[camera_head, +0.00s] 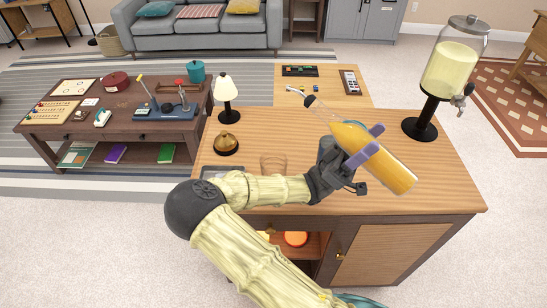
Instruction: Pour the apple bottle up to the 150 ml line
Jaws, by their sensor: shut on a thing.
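A bottle with yellow-orange contents (390,170), likely the apple bottle, is held above the wooden counter. It is tilted, base at lower right and clear neck and thin metal spout (296,91) at upper left. A clear glass (273,165) stands on the counter, left of the gripper and lower in the picture than the spout. It looks empty. No stream shows from the spout, and no 150 ml line can be made out.
A small lamp (227,94) and a brass bell (227,143) stand at the counter's left. A drink dispenser (450,72) on a black stand is at its back right. A dark object lies partly behind my arm near the front left. The counter's right front (445,185) is clear.

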